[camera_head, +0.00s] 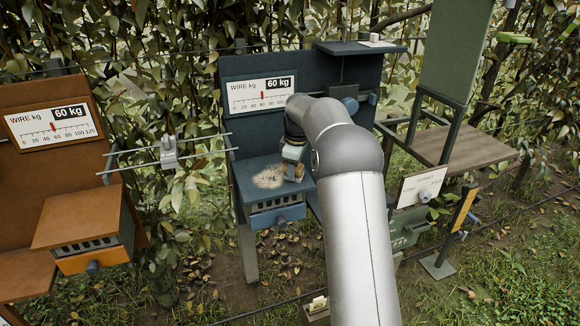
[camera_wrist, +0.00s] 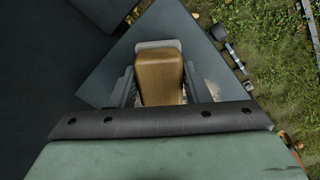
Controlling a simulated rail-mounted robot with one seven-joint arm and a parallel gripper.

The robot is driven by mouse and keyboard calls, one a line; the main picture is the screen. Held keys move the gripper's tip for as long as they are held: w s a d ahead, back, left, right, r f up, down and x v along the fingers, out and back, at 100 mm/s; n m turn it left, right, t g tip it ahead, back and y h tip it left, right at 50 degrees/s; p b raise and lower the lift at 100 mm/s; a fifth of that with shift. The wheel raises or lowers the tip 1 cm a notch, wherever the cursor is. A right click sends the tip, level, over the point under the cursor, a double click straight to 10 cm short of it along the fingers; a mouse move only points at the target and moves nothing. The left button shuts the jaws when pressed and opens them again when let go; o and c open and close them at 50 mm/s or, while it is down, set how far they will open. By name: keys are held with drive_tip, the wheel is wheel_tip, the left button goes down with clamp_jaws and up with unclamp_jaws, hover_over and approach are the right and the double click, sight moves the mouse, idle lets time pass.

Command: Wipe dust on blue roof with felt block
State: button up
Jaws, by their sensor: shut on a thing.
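The blue roof (camera_head: 245,193) tops a small slatted box in front of the blue panel. A pale patch of dust (camera_head: 269,178) lies on it. My gripper (camera_head: 292,166) is shut on the felt block (camera_head: 298,172) at the right side of the dust. In the wrist view the felt block's wooden body (camera_wrist: 160,80) sits between my fingers, with a grey felt edge (camera_wrist: 158,44) beyond it. The blue roof (camera_wrist: 110,76) lies under it, and some dust (camera_wrist: 212,89) shows beside the right finger. Whether the felt touches the roof is hard to tell.
An orange-brown station (camera_head: 75,222) stands at the left, with a wire clamp (camera_head: 169,152) between it and the blue one. A blue upper shelf (camera_head: 350,48) overhangs behind my arm. A green station (camera_head: 455,60) with a brown shelf stands at the right.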

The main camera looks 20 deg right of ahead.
sight(262, 174)
drive_tip(key=shift+w+r+p, duration=0.25)
drive_tip(key=shift+w+p, duration=0.5)
drive_tip(key=shift+p, duration=0.35)
drive_tip(key=shift+w, duration=0.25)
drive_tip(key=shift+s+a+f, duration=0.1)
drive_tip(key=shift+a, duration=1.6)
drive_tip(key=shift+a+f, duration=0.1)
drive_tip(key=shift+a, duration=1.6)
drive_tip(key=shift+a+r, duration=0.2)
drive_tip(key=shift+a, duration=2.65)
drive_tip(key=shift+w+r+p, duration=0.2)
drive_tip(key=shift+w+p, duration=0.05)
drive_tip(key=shift+p, duration=0.35)
drive_tip(key=shift+w+p, duration=0.75)
drive_tip(key=shift+p, duration=0.15)
drive_tip(key=shift+d+f, duration=0.1)
drive_tip(key=shift+d, duration=0.05)
drive_tip(key=shift+d+f, duration=0.2)
drive_tip(key=shift+d, duration=1.35)
drive_tip(key=shift+w+d+r+p, duration=0.15)
drive_tip(key=shift+d+p, duration=0.35)
drive_tip(key=shift+d, duration=1.8)
drive_tip(key=shift+s+d+r+p, duration=0.15)
drive_tip(key=shift+d+p, duration=0.3)
drive_tip(key=shift+d, duration=1.8)
drive_tip(key=shift+w, duration=0.1)
drive_tip(key=shift+r, duration=0.1)
